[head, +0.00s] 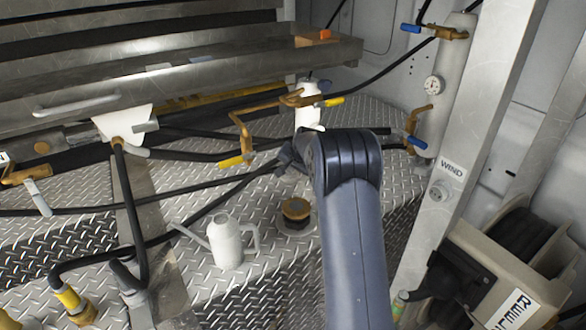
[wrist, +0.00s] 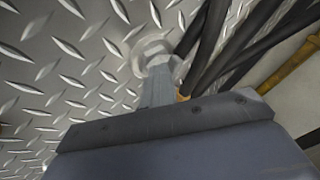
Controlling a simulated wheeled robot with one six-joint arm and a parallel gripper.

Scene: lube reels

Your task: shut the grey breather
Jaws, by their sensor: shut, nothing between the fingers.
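My gripper (head: 287,160) is low over the tread plate, left of my arm in the head view and mostly dark and small there. In the wrist view its fingers (wrist: 157,82) are together, with nothing held. A pale grey round fitting (wrist: 152,50) sits on the plate right at the fingertips; it may be the grey breather. The fingers overlap its lower part, and I cannot tell whether they touch it or whether it is open or shut. In the head view I cannot make this fitting out beside my gripper and arm.
Black hoses (wrist: 215,45) run close right of the fingers. A brass-coloured cap (head: 296,208) and a white spouted jug (head: 226,243) stand nearer. A white bottle (head: 308,105) and brass valve pipework are behind. A post labelled WIND (head: 452,168) stands right.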

